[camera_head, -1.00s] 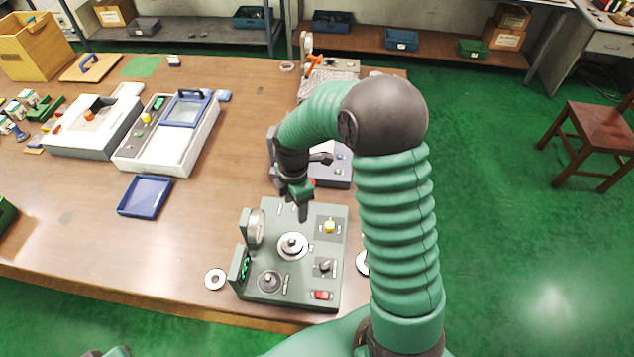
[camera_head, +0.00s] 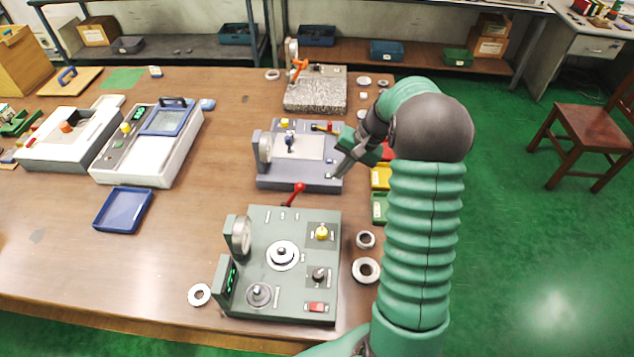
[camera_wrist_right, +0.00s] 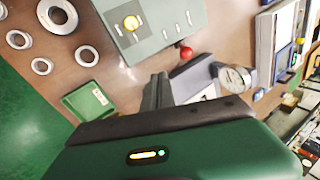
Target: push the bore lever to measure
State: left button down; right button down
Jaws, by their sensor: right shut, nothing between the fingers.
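A lever with a red ball knob (camera_head: 299,187) stands at the back edge of the green gauge station (camera_head: 273,215); I take it as the bore lever. The knob also shows in the right wrist view (camera_wrist_right: 186,52). The station carries a dial gauge (camera_head: 240,236), a small display (camera_head: 229,279), a ring on the central seat (camera_head: 282,255) and a yellow knob (camera_head: 321,232). My right gripper (camera_head: 338,169) is shut and empty, to the right of and behind the red knob, at the right edge of the grey-blue station; its fingers (camera_wrist_right: 157,91) show apart from the knob.
The grey-blue station (camera_head: 283,182) with its own dial stands behind. Loose rings (camera_head: 365,270) lie right of the green station and one (camera_head: 199,295) lies left. Yellow (camera_head: 381,178) and green (camera_head: 379,208) trays line the right table edge. A blue tray (camera_head: 122,209) lies left.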

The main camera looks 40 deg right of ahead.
jog(key=w+a+f+p, duration=0.2)
jog(key=w+a+f, duration=0.2)
jog(key=w+f, duration=0.2)
jog(key=x, duration=0.2)
jog(key=shift+d+f, duration=0.15)
jog(key=shift+f, duration=0.3)
